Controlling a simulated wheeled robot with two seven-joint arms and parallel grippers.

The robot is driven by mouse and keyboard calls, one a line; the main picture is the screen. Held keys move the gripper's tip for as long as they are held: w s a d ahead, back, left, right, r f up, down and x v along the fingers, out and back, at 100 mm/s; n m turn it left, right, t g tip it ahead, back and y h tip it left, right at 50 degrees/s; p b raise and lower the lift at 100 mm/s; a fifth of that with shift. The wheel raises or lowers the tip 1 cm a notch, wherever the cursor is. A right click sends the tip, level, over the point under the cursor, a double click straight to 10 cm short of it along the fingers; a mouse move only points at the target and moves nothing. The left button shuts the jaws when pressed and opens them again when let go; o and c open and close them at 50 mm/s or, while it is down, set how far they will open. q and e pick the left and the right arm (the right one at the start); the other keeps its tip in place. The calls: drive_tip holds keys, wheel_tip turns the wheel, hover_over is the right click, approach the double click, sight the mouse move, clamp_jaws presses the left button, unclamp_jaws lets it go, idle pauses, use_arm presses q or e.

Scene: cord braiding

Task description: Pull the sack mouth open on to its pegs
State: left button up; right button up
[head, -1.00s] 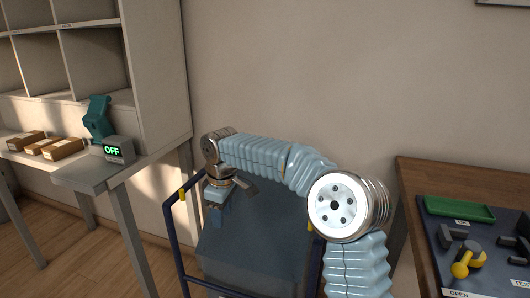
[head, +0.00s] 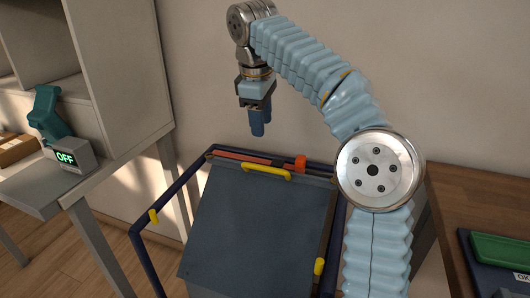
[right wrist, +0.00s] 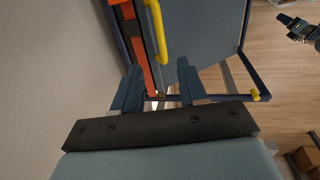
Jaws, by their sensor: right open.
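The grey sack (head: 255,225) hangs in a dark blue frame (head: 160,247). Its broad upper face looks flat, and I cannot see into its mouth. A yellow handle (head: 258,171) lies along its far edge, beside a red bar; it also shows in the right wrist view (right wrist: 158,32). Yellow pegs stand at the frame's left (head: 153,216) and near right (head: 319,267). My right gripper (head: 259,130) points down above the far edge, apart from the handle. In the right wrist view its fingers (right wrist: 160,88) are spread and empty.
Shelves and a ledge with a box reading OFF (head: 70,157) stand left. The wall is close behind the frame.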

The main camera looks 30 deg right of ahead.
sight(265, 167)
drive_tip(key=f, duration=0.4)
drive_tip(key=w+d+f+b, duration=0.1)
drive_tip(key=f, duration=0.4)
drive_tip(key=d+f+b, duration=0.1)
drive_tip(key=f, duration=0.3)
drive_tip(key=shift+w+f, duration=0.15)
drive_tip(key=shift+w, duration=0.15)
clamp_jaws()
